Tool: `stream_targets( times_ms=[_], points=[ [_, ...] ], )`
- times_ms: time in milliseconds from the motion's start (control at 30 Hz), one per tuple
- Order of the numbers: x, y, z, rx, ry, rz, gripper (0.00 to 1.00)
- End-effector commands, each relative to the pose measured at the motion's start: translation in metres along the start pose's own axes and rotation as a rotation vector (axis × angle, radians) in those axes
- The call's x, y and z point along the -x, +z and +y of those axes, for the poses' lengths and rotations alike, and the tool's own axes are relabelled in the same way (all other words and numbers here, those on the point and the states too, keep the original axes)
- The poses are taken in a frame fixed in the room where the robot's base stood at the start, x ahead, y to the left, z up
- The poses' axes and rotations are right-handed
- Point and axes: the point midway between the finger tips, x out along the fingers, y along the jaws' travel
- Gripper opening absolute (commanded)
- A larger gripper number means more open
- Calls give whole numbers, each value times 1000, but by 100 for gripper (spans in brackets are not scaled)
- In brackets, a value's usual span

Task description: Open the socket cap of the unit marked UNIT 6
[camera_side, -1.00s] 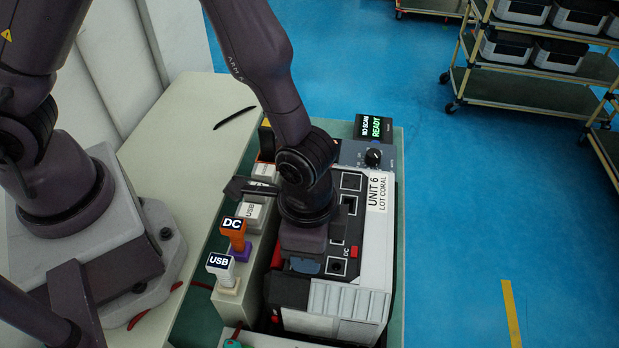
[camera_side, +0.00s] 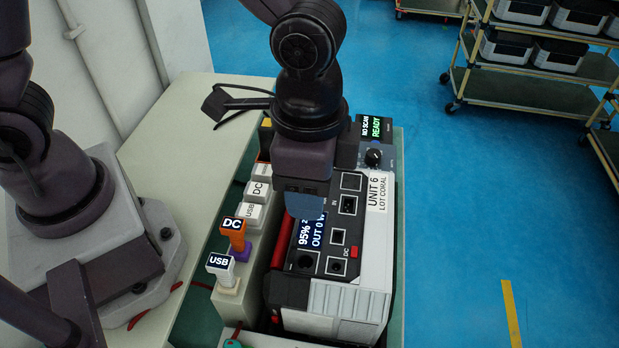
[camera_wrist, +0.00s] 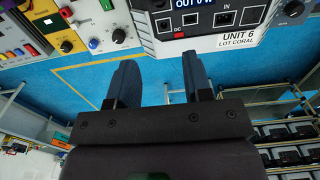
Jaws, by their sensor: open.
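UNIT 6 (camera_side: 375,220) is a white and black box with a display, several ports and a "UNIT 6 LOT CORAL" label. It also shows at the top of the wrist view (camera_wrist: 238,38). A small red piece (camera_side: 356,252), perhaps the socket cap, sits by the DC mark between two ports; it also shows in the wrist view (camera_wrist: 192,29). I cannot tell if it is shut. My gripper (camera_side: 304,208) is over the unit's left side, hiding part of the display. In the wrist view its two blue fingers (camera_wrist: 160,72) are apart, with nothing between them.
A rack left of the unit holds an orange DC plug (camera_side: 233,228), a white USB plug (camera_side: 221,265) and more labelled blocks. A panel with a READY screen (camera_side: 375,128) and a knob stands behind. Open blue floor lies right; a shelf cart (camera_side: 520,85) is far off.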

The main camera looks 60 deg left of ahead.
Motion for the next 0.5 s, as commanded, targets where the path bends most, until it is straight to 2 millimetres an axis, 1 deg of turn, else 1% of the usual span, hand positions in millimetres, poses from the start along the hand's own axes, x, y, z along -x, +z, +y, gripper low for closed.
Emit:
stream_targets(
  times_ms=[167,233,267,400,500],
  points=[
    [0,0,0,0,0,1,46],
    [-1,1,0,1,0,0,60],
    [-2,3,-1,2,0,0,65],
    [-12,20,-2,2,-1,-1,65],
    [-17,22,0,0,0,1,65]
  ],
)
